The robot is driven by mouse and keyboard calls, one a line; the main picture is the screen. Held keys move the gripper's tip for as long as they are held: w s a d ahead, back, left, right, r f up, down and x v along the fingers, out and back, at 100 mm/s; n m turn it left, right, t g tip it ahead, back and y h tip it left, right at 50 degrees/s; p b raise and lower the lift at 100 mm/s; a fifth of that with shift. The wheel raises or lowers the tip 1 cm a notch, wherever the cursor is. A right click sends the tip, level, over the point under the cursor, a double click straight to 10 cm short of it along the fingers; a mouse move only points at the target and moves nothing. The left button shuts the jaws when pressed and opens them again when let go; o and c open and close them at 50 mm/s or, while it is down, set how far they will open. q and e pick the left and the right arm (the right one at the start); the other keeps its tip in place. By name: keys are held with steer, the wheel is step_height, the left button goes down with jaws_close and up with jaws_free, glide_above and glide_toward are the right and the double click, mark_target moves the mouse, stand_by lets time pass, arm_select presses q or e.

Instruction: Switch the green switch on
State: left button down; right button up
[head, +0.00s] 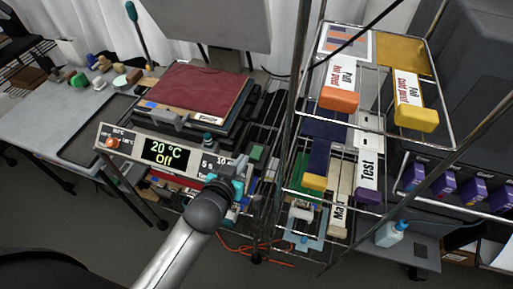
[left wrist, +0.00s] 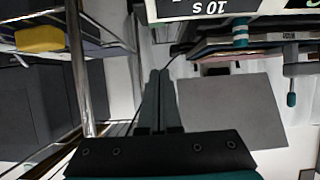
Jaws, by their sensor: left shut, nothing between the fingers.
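The press's control panel (head: 160,151) has a display reading "20 °C Off", an orange-red knob (head: 113,142) at its left and time marks of 5 s and 10 s at its right. I cannot clearly make out a green switch; my left gripper covers part of the panel's right end. A teal knob (head: 207,137) stands at the panel's upper edge, and a teal-banded post (left wrist: 240,32) shows beside the panel in the left wrist view. My left gripper (left wrist: 160,74) is shut and empty, its fingertips apart from the panel in that view. My right gripper is not in view.
A wire rack (head: 290,130) with labelled trays stands close to the right of my left gripper. A dark red pad (head: 188,90) lies on top of the press. A grey table (head: 60,118) with small items stands at the left.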

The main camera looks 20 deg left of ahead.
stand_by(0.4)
arm_select(q)
steer(key=b, duration=0.2)
glide_above(252, 155)
steer(key=f, duration=0.4)
steer(key=shift+s+d+f, duration=0.1)
steer(key=shift+s+d, duration=0.15)
steer(key=f, duration=0.1)
steer(key=s+f, duration=0.1)
steer(key=shift+f, duration=0.9)
steer(key=shift+s, duration=0.1)
